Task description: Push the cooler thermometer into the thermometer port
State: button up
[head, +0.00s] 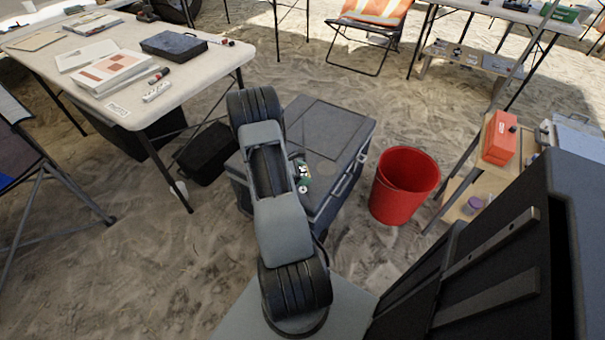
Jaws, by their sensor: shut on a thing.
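The cooler (322,125) is a large grey box with a dark, shut lid, standing on the sand in the middle of the head view. My arm reaches over its left part and hides much of its left side and front. The jaws of my gripper are hidden behind my arm. A small part with green, white and black marks shows at the arm's right edge, over the cooler; I cannot tell what it is. I cannot make out the thermometer or the thermometer port.
A red bucket (405,186) stands right of the cooler. A white table (205,75) with papers and a dark case is at the left. A black box (208,152) lies left of the cooler. A shelf with an orange box (499,138) is at the right. Open sand lies behind the cooler.

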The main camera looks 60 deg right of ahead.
jog(key=shift+f+b, duration=3.05)
jog(key=shift+f, duration=0.6)
jog(key=o, duration=1)
jog(key=shift+r, duration=0.1)
jog(key=p+v, duration=0.3)
jog(key=v, duration=1)
jog(key=shift+w+a+r, duration=0.2)
jog(key=shift+a, duration=0.05)
